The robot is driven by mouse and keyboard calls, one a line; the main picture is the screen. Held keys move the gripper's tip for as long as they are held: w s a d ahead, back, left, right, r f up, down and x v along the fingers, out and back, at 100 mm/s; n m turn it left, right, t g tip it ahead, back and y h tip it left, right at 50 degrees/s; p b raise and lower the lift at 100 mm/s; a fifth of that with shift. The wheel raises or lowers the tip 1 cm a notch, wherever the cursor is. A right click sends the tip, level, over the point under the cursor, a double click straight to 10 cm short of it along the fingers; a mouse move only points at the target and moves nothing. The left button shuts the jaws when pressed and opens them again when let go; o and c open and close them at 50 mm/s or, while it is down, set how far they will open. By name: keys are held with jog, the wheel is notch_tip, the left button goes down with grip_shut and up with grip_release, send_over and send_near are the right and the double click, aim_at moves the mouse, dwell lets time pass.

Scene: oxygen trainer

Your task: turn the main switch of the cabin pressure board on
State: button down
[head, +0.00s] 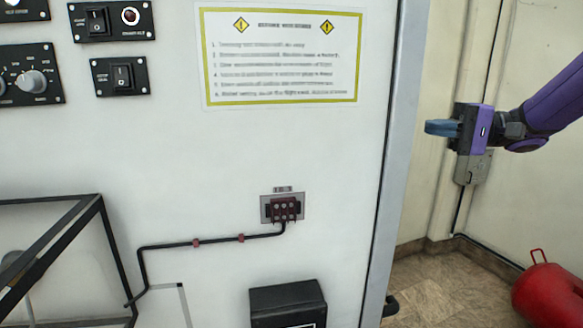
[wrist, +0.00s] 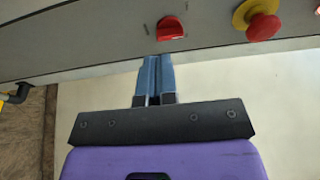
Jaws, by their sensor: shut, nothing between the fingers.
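My gripper (head: 428,127) is at the right in the head view, beyond the right edge of the white panel, with its blue fingers shut and empty. In the wrist view the fingers (wrist: 156,60) reach up toward the side of a grey board. A red rotary switch (wrist: 171,27) with small marks beside it sits on that board just above the fingertips. I cannot tell whether it is the main switch or read its setting. The fingertips look close below the switch; contact cannot be told. The red switch does not show in the head view.
A red mushroom button on a yellow base (wrist: 262,22) is right of the red switch. The white panel (head: 330,150) carries black switch plates (head: 121,75), a notice (head: 282,58) and a terminal block (head: 284,208).

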jog(key=shift+f, duration=0.1)
jog(key=s+a, duration=0.1)
jog(key=a, duration=0.5)
jog(key=shift+s+a, duration=0.2)
jog(key=shift+a, duration=0.15)
